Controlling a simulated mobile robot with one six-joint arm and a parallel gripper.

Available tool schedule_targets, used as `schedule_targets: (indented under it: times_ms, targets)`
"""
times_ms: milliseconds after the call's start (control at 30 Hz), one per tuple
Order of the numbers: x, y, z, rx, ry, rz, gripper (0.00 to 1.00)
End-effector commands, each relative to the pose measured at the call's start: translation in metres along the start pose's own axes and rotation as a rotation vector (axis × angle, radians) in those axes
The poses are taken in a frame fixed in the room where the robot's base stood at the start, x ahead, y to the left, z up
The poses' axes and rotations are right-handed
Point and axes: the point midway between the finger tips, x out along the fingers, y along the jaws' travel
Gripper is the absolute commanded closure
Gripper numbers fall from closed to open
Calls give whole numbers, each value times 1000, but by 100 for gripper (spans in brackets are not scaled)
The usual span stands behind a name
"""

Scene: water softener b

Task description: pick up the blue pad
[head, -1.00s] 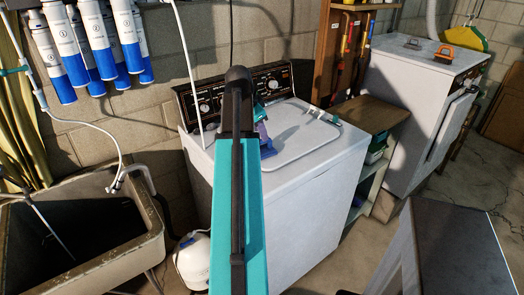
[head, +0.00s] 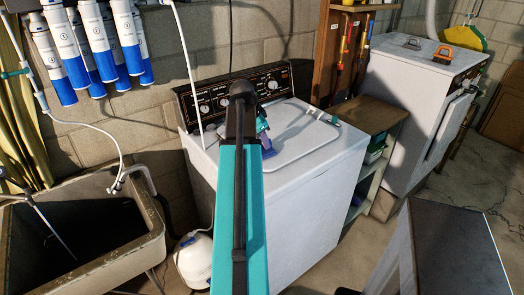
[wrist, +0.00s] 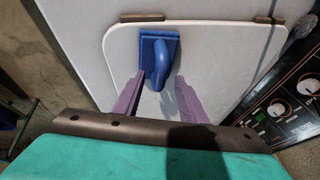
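The blue pad (wrist: 158,58) has a raised, rounded handle and lies on the white washer lid (wrist: 215,50), near the lid's edge, in the wrist view. My gripper (wrist: 160,80) has two purple fingers, spread apart at the near end of the pad, with the handle's near end between or just above the tips. I cannot tell whether they touch it. In the head view my gripper (head: 267,146) shows as a purple piece over the washer lid, partly behind my arm.
The washer's control panel (head: 225,97) rises behind the lid. A deep sink (head: 150,235) stands at left and a wooden shelf (head: 365,113) at right. A second white machine (head: 415,75) carries an orange handle (head: 443,57). A grey-topped table (head: 455,245) is at front right.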

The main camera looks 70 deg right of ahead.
Motion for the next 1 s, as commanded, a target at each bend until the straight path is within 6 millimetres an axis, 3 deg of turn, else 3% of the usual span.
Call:
schedule_targets:
  times_ms: [200, 733, 967, 1000]
  targets:
    - [10, 0, 0, 0, -1, 1, 62]
    - [10, 0, 0, 0, 0, 0, 62]
    - [10, 1, 0, 0, 0, 0, 99]
    - [10, 1, 0, 0, 0, 0, 100]
